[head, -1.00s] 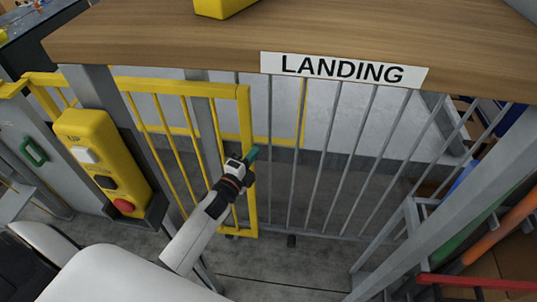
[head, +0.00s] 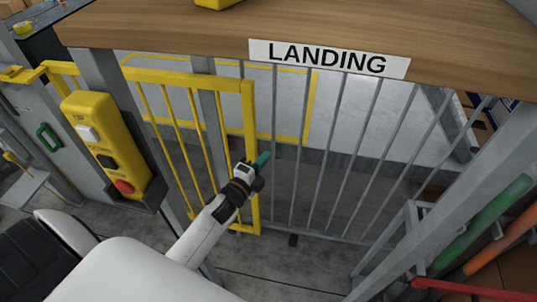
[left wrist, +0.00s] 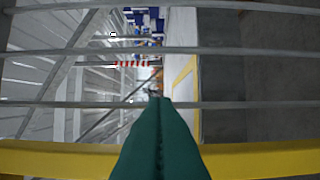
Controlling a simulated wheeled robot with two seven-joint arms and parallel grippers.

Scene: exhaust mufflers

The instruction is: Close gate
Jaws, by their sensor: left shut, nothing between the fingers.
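The yellow gate (head: 250,118) stands at the left of the grey barred fence, below the wooden beam with the LANDING sign (head: 330,58). My left gripper (head: 262,161) is at the gate's right upright, with its green fingertips just past that post. The fingers are shut and empty. In the left wrist view the shut green fingers (left wrist: 160,140) point across a yellow bar (left wrist: 50,158) toward several grey bars. I cannot tell whether the gripper touches the post. My right gripper is not in view.
A yellow control box (head: 106,145) with white, black and red buttons hangs on a grey post left of the gate. Grey fence bars (head: 340,150) fill the middle. A grey frame with green and orange tubes (head: 497,210) stands at the right.

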